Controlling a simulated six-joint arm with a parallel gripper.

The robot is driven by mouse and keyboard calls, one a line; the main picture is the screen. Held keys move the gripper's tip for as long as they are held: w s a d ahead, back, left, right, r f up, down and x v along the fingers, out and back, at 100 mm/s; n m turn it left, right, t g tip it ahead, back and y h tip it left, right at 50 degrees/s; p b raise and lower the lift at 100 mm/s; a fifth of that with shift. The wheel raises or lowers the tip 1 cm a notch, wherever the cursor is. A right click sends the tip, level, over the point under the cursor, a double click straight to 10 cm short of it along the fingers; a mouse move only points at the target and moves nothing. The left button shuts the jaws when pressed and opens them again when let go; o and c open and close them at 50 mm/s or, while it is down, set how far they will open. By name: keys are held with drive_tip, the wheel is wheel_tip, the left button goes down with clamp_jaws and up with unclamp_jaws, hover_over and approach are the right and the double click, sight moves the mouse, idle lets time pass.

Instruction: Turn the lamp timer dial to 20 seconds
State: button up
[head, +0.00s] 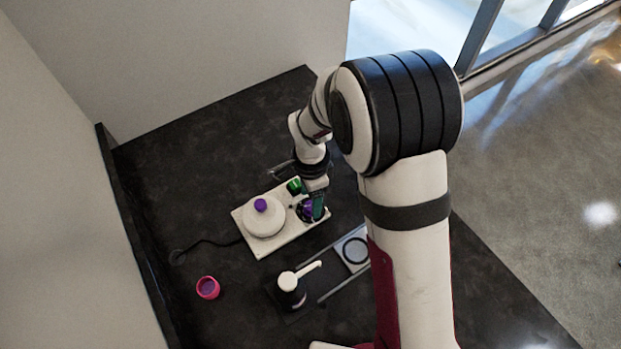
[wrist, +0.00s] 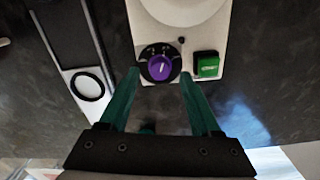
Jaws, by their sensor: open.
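The lamp timer dial is a purple knob (wrist: 159,67) on a black round scale in the wrist view, with a pale pointer line; the scale marks are too small to read. In the head view the dial (head: 306,208) is partly hidden by my gripper. The dial sits on a white base unit (head: 283,243) beside a green button (wrist: 207,65). My gripper (wrist: 160,88) is open, its two teal fingers on either side of the dial in the wrist view. I cannot tell whether they touch it. My gripper (head: 318,205) points down over the unit in the head view.
A white round lid with a purple knob (head: 261,205) stands on the unit. A pump bottle (head: 291,290), a pink cup (head: 208,288) and a rail with a dark ring (head: 355,250) stand nearby. A black cable runs left. The back of the dark table (head: 200,130) is clear.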

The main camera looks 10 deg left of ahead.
sight(310, 205)
wheel_tip(310, 205, up, 14)
drive_tip(key=shift+f, duration=0.15)
drive_tip(key=s+d+r+n, duration=0.3)
drive_tip(key=s+d+r, duration=0.2)
drive_tip(key=s+d, duration=0.55)
drive_tip(key=s+d+f+n+y, duration=0.1)
drive_tip(key=s+d+f+n, duration=0.1)
drive_tip(key=s, duration=0.8)
drive_tip(key=shift+s+d+n+y, duration=0.3)
drive_tip(key=shift+d+y, duration=0.1)
drive_tip(key=shift+d, duration=0.5)
drive_tip(key=shift+w, duration=0.1)
